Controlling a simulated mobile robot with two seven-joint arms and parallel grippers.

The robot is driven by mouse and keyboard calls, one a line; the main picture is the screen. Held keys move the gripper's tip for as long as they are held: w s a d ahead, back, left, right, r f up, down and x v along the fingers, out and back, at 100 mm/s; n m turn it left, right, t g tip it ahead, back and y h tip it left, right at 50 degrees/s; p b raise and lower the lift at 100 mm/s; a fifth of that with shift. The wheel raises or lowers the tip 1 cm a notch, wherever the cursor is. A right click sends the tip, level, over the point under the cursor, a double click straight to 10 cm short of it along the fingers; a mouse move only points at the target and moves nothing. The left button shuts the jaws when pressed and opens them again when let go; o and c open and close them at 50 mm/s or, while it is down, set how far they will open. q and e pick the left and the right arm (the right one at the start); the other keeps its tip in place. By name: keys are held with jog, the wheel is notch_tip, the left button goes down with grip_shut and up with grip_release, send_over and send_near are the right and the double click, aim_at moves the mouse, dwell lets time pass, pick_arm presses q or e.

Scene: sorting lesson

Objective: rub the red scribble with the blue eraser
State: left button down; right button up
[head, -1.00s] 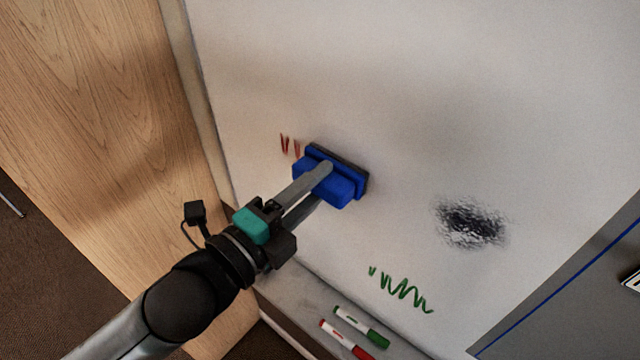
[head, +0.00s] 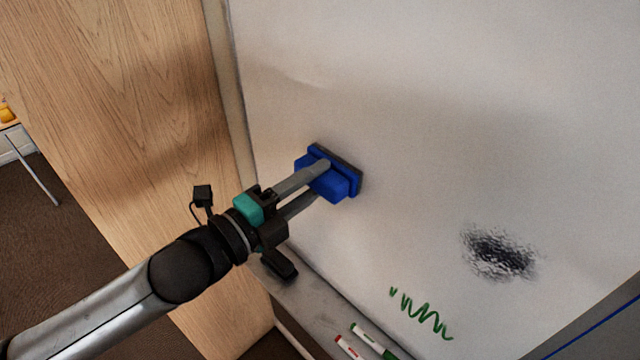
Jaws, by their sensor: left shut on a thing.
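The blue eraser (head: 342,184) has a dark pad and sits at the whiteboard (head: 440,130), pad side towards it. It looks pressed to the surface, but exact contact is hard to tell. My left gripper (head: 320,180) is shut on the eraser, its fingers on either side of the blue body. No red scribble shows now; the spot where its strokes were is behind the eraser and gripper. My right gripper is not in view.
A green scribble (head: 425,315) and a black smudge (head: 500,252) are lower right on the board. The tray (head: 318,308) below holds a green marker (head: 368,338), a red marker (head: 349,347) and a dark object (head: 280,265). A wooden panel (head: 120,120) stands left.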

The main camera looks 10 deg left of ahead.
pick_arm(q)
jog(key=shift+w+a, duration=2.05)
jog(key=shift+a, duration=0.65)
jog(key=shift+s+d+r, duration=0.1)
jog(key=shift+s+d, duration=1.35)
jog(key=shift+d, duration=0.4)
jog(key=shift+s+d+r, duration=0.1)
jog(key=shift+s+d, duration=1.3)
jog(key=shift+d, duration=0.4)
jog(key=shift+s+d, duration=1.45)
jog(key=shift+d, duration=0.4)
jog(key=shift+w+a, duration=0.1)
jog(key=w+a, duration=0.8)
jog(key=a, duration=0.2)
jog(key=shift+w+a, duration=0.2)
jog(key=shift+a, duration=0.15)
